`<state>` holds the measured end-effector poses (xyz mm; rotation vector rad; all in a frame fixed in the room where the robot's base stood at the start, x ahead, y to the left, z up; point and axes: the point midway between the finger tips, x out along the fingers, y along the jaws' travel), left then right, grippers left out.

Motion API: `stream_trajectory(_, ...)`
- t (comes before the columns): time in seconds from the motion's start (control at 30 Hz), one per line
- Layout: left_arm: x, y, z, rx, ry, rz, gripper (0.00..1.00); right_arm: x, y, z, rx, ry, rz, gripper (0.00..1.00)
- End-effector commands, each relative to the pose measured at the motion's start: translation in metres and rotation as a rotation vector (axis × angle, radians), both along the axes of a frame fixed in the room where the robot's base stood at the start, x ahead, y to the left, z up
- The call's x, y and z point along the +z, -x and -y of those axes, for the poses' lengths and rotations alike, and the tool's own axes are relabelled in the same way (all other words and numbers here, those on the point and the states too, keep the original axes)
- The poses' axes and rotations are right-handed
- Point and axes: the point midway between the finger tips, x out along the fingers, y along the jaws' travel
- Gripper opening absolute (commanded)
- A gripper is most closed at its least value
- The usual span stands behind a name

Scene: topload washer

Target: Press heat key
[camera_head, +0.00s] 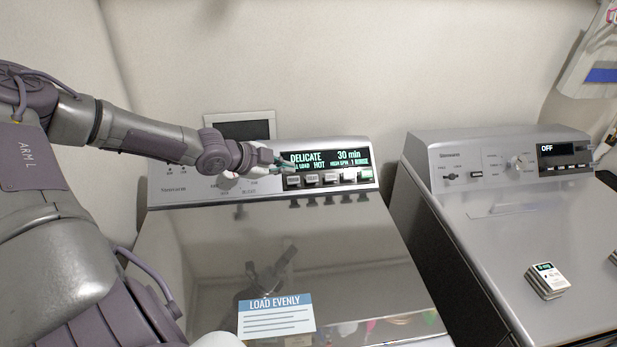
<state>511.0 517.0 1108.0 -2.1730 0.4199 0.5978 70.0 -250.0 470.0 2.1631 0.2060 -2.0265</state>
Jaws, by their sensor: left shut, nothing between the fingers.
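The left washer's control panel (185,187) has a lit display (330,158) reading "DELICATE", "30 min" and "HOT". A row of small keys sits under the display: the leftmost key (293,181), the second key (312,180), the third key (330,178) and more to the right. Their labels are too small to read, so I cannot tell which is the heat key. My left gripper (281,166) is shut and empty at the display's left edge, just above the leftmost key. It hides part of the panel; contact cannot be told. My right gripper is not in view.
The washer's glossy lid (290,250) is closed and carries a "LOAD EVENLY" label (277,318). The wall is close behind.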

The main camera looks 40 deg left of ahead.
Motion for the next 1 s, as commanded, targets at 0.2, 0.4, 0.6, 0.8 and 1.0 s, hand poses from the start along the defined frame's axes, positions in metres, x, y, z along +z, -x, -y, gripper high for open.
stream_trajectory(0.2, -0.017, -0.021, 0.003, 0.002, 0.006, 0.002, 0.00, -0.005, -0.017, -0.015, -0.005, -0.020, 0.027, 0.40)
stream_trajectory(0.4, -0.029, -0.039, 0.004, 0.004, 0.011, 0.001, 0.00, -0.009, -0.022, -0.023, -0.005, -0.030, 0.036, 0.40)
stream_trajectory(0.6, -0.035, -0.053, 0.005, 0.005, 0.008, 0.007, 0.00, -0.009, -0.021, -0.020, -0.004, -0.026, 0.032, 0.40)
stream_trajectory(0.8, -0.044, -0.070, 0.007, 0.005, 0.009, 0.005, 0.00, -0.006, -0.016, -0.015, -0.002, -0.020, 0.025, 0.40)
stream_trajectory(1.0, -0.064, -0.086, 0.001, 0.005, 0.007, -0.001, 0.00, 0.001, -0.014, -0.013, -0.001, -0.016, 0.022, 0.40)
